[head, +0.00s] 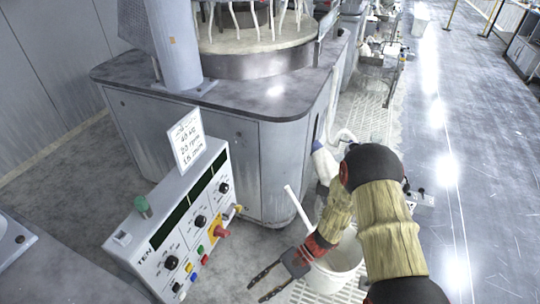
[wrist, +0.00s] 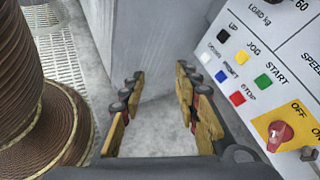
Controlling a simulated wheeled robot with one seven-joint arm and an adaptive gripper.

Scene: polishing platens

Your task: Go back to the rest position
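My gripper (head: 257,293) is at the lower middle of the head view, with its two dark fingers spread and nothing between them. In the wrist view my gripper (wrist: 160,82) also shows open and empty, over grey floor. The control panel (head: 150,250) stands to the left of the gripper, with a clear gap between them. In the wrist view the panel (wrist: 262,60) fills the right side, with several coloured buttons and a red knob (wrist: 280,134) on a yellow OFF/ON plate. My arm reaches in from the lower right.
A white bucket (head: 345,262) stands close beside and partly behind my gripper, with a pale stick (head: 298,208) leaning up from it. The grey polishing machine (head: 185,140) stands behind. A floor grating (head: 372,118) runs along its right. The aisle floor (head: 460,130) is open at right.

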